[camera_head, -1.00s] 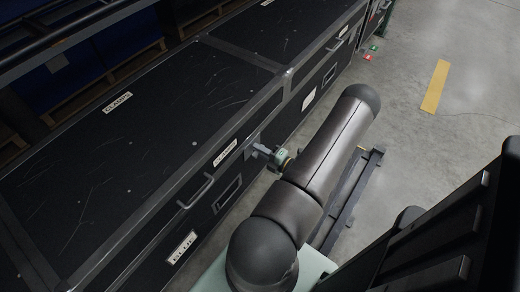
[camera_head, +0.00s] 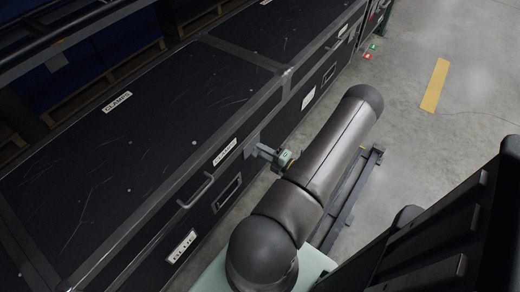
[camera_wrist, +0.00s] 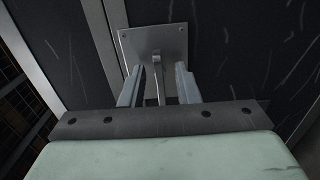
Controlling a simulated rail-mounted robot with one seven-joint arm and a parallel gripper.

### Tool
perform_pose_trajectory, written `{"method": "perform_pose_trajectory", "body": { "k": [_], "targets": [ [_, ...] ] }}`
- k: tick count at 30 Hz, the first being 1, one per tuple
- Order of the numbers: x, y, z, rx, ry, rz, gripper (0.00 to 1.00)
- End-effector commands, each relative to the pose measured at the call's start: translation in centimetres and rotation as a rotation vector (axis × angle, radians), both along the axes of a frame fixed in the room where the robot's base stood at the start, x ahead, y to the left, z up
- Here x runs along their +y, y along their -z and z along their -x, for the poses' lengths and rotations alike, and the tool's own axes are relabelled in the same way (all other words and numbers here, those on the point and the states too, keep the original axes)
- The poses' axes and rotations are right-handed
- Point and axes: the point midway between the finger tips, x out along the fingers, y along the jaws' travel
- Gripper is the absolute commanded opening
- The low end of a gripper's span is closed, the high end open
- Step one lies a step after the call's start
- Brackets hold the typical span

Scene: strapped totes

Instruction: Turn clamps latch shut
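The clamps tote (camera_head: 150,120) is a long black case with grey edging. It has a "CLAMPS" label (camera_head: 117,103) on its lid and another (camera_head: 225,152) on its front rim. Its latch (camera_head: 252,146) is a small grey plate on the front, right of that label. In the wrist view the latch plate (camera_wrist: 155,42) shows rivets, with a narrow upright tab (camera_wrist: 158,85) below it. My gripper (camera_wrist: 160,88) faces the latch, its two fingers apart on either side of the tab, with gaps visible. In the head view my gripper (camera_head: 267,151) is small and partly hidden by my arm.
A handle (camera_head: 196,190) sticks out left of the latch. More black totes (camera_head: 300,30) continue to the right. Open concrete floor (camera_head: 450,140) lies at right.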

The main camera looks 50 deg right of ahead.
Motion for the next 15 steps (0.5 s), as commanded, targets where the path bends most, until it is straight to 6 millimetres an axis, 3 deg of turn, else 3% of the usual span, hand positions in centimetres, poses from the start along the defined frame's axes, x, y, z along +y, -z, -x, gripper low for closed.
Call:
{"method": "perform_pose_trajectory", "body": {
  "k": [15],
  "targets": [
    [-0.4, -0.1, 12.1, 0.001, 0.003, -0.001, 0.29]
  ]
}}
